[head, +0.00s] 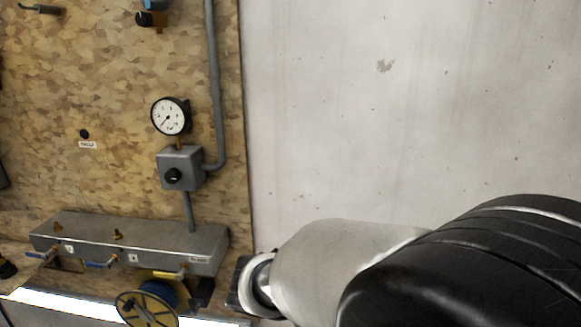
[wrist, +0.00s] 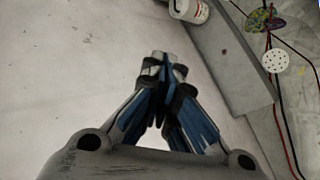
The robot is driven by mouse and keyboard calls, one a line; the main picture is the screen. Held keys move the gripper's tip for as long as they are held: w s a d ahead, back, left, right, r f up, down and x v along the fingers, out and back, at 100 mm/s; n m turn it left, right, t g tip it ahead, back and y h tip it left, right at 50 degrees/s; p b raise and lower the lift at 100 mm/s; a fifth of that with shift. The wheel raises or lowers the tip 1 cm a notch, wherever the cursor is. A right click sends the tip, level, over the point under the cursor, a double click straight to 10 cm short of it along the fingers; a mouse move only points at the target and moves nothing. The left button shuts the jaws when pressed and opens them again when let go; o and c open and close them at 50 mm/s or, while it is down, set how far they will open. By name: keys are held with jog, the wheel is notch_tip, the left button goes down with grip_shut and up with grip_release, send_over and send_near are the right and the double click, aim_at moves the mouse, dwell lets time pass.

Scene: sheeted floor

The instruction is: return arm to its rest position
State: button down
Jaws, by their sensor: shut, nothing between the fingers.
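My gripper (wrist: 163,65) shows in the wrist view with its two blue-sided fingers brought together at the tips. It is shut and holds nothing. Pale, bare surface lies behind the fingertips. In the head view, part of my arm, pale grey and black, fills the lower right; the gripper's fingers cannot be made out there.
In the head view, a chipboard panel carries a pressure gauge (head: 170,116), a grey box (head: 181,167) and a grey manifold (head: 130,240) with several valves. A yellow wheel (head: 147,304) sits below, near my arm. The wrist view shows a white container (wrist: 188,10), a grey ledge (wrist: 236,52) and cables.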

jog(key=s+r+m+y, duration=0.2)
jog(key=s+y, duration=0.2)
jog(key=s, duration=0.5)
jog(key=s+d+r+m+t+y, duration=0.1)
jog(key=s+r+m+y, duration=0.2)
jog(key=s, duration=0.6)
jog(key=shift+y, duration=1.2)
